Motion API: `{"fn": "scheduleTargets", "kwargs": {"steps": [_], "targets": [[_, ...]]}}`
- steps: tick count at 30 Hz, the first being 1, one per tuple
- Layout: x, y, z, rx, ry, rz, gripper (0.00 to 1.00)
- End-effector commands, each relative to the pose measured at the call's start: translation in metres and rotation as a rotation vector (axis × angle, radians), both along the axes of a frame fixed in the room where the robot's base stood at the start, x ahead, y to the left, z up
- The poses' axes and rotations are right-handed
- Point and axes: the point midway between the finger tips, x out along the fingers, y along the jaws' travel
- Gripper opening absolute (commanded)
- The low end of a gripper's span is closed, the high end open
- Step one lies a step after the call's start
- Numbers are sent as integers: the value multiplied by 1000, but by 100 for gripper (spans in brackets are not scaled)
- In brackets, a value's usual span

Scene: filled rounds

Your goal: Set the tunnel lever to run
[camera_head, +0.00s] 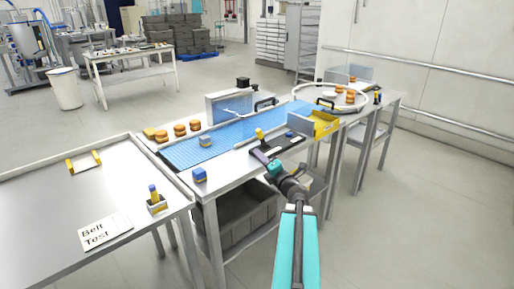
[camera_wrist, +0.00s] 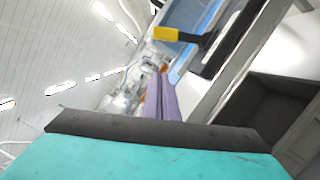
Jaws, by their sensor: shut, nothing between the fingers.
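A lever with a yellow grip (camera_head: 260,134) stands on a black base (camera_head: 288,144) at the front edge of the belt table. The grip also shows in the wrist view (camera_wrist: 178,34), on a dark stem. I cannot read any run mark beside it. My gripper (camera_head: 257,154) is shut and empty, just in front of the lever and close to it. I cannot tell whether they touch. In the wrist view its purple fingers (camera_wrist: 161,96) are together, below the grip. The tunnel housing (camera_head: 228,104) stands at the back of the blue belt (camera_head: 188,152).
A yellow tray (camera_head: 325,124) is at the belt's right end.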

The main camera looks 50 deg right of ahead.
Motion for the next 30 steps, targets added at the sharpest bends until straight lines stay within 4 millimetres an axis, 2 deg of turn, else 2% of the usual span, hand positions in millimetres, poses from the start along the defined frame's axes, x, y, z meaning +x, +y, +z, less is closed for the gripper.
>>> {"fn": "scheduleTargets", "kwargs": {"steps": [24, 30], "targets": [[5, -2, 0, -5, -6, -12, 0], [26, -9, 6, -3, -6, -10, 0]]}}
